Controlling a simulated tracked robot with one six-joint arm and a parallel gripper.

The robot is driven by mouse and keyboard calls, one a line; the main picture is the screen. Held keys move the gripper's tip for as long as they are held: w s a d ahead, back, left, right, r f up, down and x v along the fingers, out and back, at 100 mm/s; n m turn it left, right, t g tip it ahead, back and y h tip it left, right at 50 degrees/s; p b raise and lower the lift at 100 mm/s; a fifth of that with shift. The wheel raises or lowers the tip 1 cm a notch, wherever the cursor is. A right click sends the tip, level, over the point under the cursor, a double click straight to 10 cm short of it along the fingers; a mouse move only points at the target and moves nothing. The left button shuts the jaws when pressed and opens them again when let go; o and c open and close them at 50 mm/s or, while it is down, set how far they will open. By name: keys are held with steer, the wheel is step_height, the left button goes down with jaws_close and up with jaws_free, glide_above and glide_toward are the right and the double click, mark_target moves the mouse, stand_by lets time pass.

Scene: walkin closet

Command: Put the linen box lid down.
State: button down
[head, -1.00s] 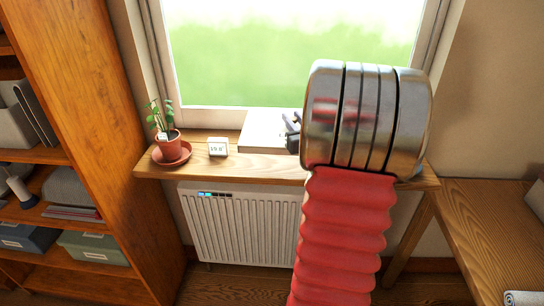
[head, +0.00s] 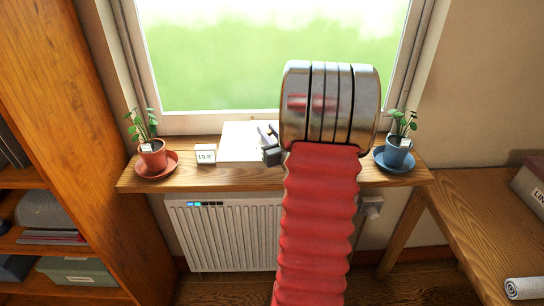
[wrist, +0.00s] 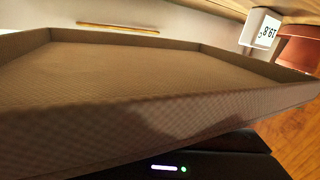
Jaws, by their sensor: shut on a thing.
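The linen box lid is a pale, flat, shallow-rimmed piece (head: 243,141) at the middle of the windowsill (head: 190,178) in the head view. In the wrist view the lid (wrist: 130,75) fills most of the picture, its woven inside and raised rim facing the camera. My gripper (head: 268,146) is shut on the lid's right edge; its tips are partly hidden by my arm. Whether the lid touches the sill or hangs just above it I cannot tell. A box with a partly visible label starting "LIN" (head: 532,188) stands on the bench at the right edge.
A small white digital display (head: 206,154) and a red potted plant (head: 152,158) stand left of the lid. A blue potted plant (head: 398,153) stands at the sill's right end. A radiator (head: 225,235) is below. A rolled cloth (head: 524,288) lies on the bench (head: 470,215).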

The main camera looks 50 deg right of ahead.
steer(key=shift+f, duration=2.1)
steer(key=shift+f, duration=2.05)
steer(key=shift+f, duration=0.1)
steer(key=c, duration=1.5)
jaws_free()
steer(key=shift+s, duration=0.1)
steer(key=v, duration=1.1)
steer(key=shift+s+a, duration=0.25)
steer(key=shift+s, duration=0.1)
